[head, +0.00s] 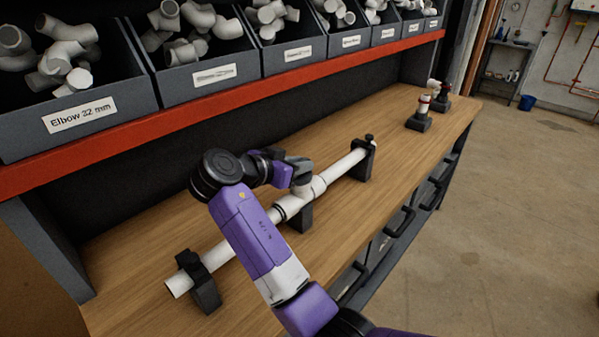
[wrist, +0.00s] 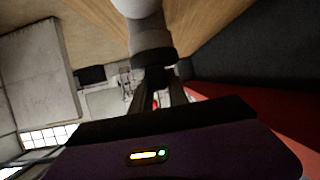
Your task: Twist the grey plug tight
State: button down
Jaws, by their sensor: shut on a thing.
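My gripper (head: 290,173) is shut on the grey plug (head: 302,168) at the branch of a white tee fitting (head: 293,205). The arm reaches over the bench from the front. In the wrist view the dark fingers of my gripper (wrist: 160,82) close on the grey plug (wrist: 152,40), with a white fitting (wrist: 136,8) just beyond it. The plug is partly covered by the fingers. I cannot tell how far it is seated. The tee is part of a white pipe (head: 218,256) lying across the bench.
Black clamps hold the pipe at its near end (head: 204,287) and far end (head: 365,158). Bins of grey fittings (head: 203,75) stand on a red-edged shelf (head: 230,94) above. Small fittings on black stands (head: 419,121) are at the far bench end. The wooden bench (head: 335,225) is otherwise mostly clear.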

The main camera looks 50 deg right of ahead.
jog(key=shift+f+m+g, duration=0.15)
jog(key=shift+m+g, duration=0.15)
jog(key=shift+g, duration=0.1)
jog(key=c, duration=1.3)
grip_release()
jog(key=shift+b+v, duration=1)
jog(key=shift+v, duration=2.9)
